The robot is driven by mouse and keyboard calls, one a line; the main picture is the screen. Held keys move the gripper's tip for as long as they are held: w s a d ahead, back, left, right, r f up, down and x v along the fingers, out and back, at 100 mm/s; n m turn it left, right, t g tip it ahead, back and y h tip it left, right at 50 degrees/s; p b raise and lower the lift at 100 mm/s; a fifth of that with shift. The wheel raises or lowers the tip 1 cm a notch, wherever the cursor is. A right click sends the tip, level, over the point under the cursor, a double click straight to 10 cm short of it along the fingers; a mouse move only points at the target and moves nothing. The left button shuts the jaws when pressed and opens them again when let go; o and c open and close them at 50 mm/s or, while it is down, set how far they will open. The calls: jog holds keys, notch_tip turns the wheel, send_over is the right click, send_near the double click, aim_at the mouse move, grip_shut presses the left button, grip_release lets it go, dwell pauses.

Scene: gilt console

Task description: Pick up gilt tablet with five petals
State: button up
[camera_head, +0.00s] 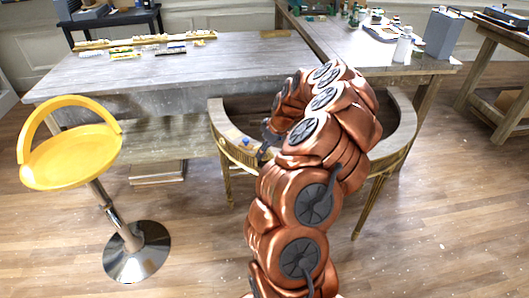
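The gilt console (222,122) is a half-round table with a gold apron and slim gold legs, in the middle of the head view. A few small items (240,138) in blue and yellowish tones lie on its left front part. They are too small to tell whether one is the gilt tablet with five petals. My gripper (266,143), dark grey, is low over the console's left front, just right of these items. Its fingers are small and partly hidden, so I cannot tell whether it is open or holds anything. My copper arm hides much of the console's middle.
A large grey table (170,68) stands behind the console, with small parts along its back. A yellow bar stool (70,157) stands at left. A side table (400,60) at back right bears a white bottle (403,45) and a grey box (442,35).

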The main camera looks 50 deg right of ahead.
grip_shut()
dwell(0.4)
